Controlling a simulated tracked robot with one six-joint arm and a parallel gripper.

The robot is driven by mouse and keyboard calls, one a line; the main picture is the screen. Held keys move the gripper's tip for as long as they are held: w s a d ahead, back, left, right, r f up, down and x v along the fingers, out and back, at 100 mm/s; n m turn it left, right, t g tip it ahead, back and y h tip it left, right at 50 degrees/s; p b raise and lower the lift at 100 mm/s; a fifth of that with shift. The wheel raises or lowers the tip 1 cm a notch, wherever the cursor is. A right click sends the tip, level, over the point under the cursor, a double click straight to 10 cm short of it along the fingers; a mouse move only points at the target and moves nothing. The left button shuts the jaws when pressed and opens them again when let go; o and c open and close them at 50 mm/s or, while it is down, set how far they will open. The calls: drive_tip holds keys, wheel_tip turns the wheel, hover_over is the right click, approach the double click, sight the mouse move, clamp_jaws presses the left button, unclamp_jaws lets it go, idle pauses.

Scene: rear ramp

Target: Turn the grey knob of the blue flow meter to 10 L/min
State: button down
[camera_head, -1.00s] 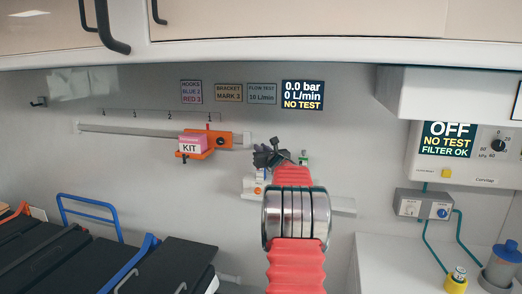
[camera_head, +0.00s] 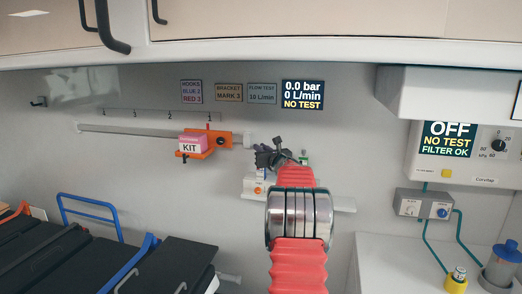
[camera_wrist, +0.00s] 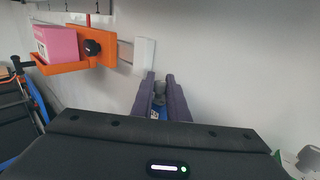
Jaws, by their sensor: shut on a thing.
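My gripper (camera_wrist: 160,82) is shut on a small grey knob (camera_wrist: 159,88) in the wrist view. A bit of blue, likely the flow meter (camera_wrist: 157,112), shows between the fingers below the knob; the rest is hidden. In the head view my gripper (camera_head: 271,154) is at the wall, above a white wall unit, and my red arm hides much of that spot. The wall display (camera_head: 303,95) reads 0.0 bar, 0 L/min, NO TEST. The flow test label (camera_head: 262,93) reads 10 L/min.
An orange bracket (camera_head: 204,145) with a pink KIT box (camera_head: 192,144) hangs on the wall rail (camera_head: 130,129), left of my gripper. A suction unit reading OFF (camera_head: 447,139) is at the right. A black stretcher (camera_head: 165,268) stands at the lower left.

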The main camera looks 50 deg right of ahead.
drive_tip(key=c, duration=1.7)
unclamp_jaws()
drive_tip(key=shift+s+a, duration=0.1)
drive_tip(key=shift+s, duration=0.05)
drive_tip(key=v, duration=1.3)
drive_tip(key=shift+s+a, duration=0.1)
drive_tip(key=shift+s, duration=0.1)
